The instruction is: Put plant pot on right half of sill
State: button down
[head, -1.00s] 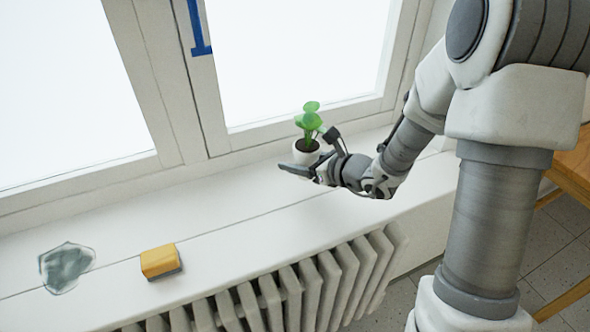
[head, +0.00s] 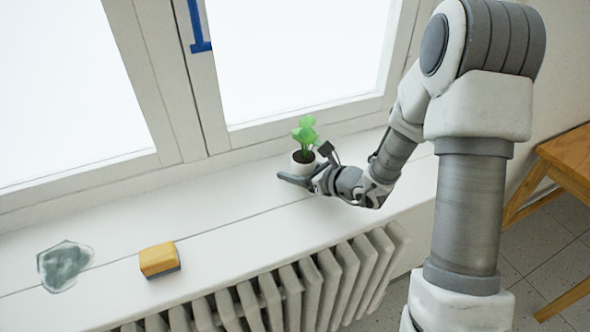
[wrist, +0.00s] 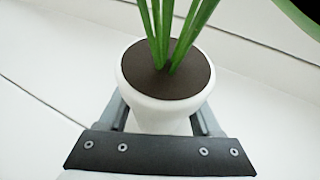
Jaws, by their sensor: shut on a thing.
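A small white plant pot (head: 303,163) with green leaves and dark soil is at the right part of the white window sill (head: 215,205), near the window frame. It stands upright. My gripper (head: 303,173) is shut on it, coming from the right side. In the wrist view the white pot (wrist: 163,115) sits between the two fingers of my gripper (wrist: 165,122), its soil and stems facing the camera. I cannot tell for sure whether the pot's base touches the sill.
A yellow sponge (head: 160,260) with a grey underside lies on the sill at the left, beside a grey-green wet patch (head: 65,266). A radiator (head: 290,290) is below the sill's front edge. A wooden table (head: 565,165) stands at the right. The sill between sponge and pot is clear.

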jog(key=shift+c, duration=0.4)
grip_release()
